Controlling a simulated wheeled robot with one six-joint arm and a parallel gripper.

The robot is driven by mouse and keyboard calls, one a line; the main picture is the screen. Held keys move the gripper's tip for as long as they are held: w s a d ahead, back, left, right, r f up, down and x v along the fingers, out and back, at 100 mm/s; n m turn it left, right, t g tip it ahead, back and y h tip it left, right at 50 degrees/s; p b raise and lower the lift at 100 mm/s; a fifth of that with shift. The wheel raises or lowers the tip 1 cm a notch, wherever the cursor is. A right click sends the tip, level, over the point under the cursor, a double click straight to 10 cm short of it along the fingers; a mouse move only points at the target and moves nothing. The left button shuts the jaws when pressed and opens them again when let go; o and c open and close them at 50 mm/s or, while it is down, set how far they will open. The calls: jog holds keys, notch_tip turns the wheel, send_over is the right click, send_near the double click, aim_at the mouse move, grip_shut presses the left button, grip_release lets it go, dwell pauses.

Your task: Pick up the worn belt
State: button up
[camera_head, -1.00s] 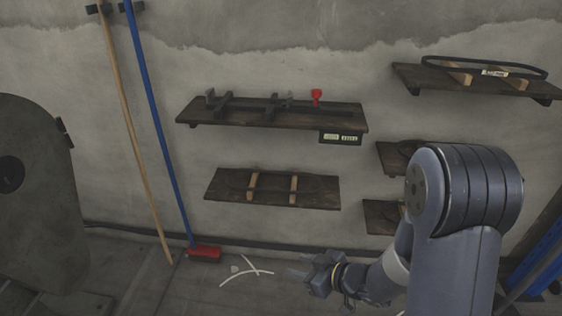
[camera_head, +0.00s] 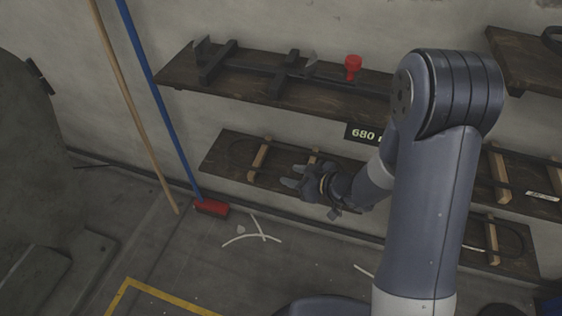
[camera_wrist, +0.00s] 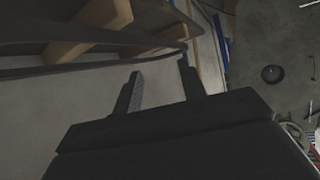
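A dark, thin belt loop (camera_head: 233,152) lies around wooden blocks (camera_head: 259,158) on the lower left wall shelf (camera_head: 217,166). I cannot tell whether this belt is the worn one. My gripper (camera_head: 287,175) is in front of this shelf and hides part of the loop. In the wrist view my gripper (camera_wrist: 160,72) is open, with nothing between its fingers. A dark band, seemingly the belt (camera_wrist: 95,68), runs past wooden blocks (camera_wrist: 92,32) just beyond the fingertips there. I cannot tell whether they touch.
An upper shelf (camera_head: 180,73) holds dark metal fixtures and a red object (camera_head: 352,67); a "680" display (camera_head: 364,134) hangs below. Right-hand shelves hold more loops, such as one (camera_head: 510,240). A blue-handled red broom (camera_head: 211,208) leans left. Pale strips (camera_head: 262,236) lie on the floor.

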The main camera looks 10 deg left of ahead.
aim_at(272, 172)
jog(key=b+x, duration=0.1)
jog(key=x, duration=0.5)
jog(key=shift+a+f, duration=0.3)
jog(key=shift+s, duration=0.1)
grip_shut()
dwell(0.4)
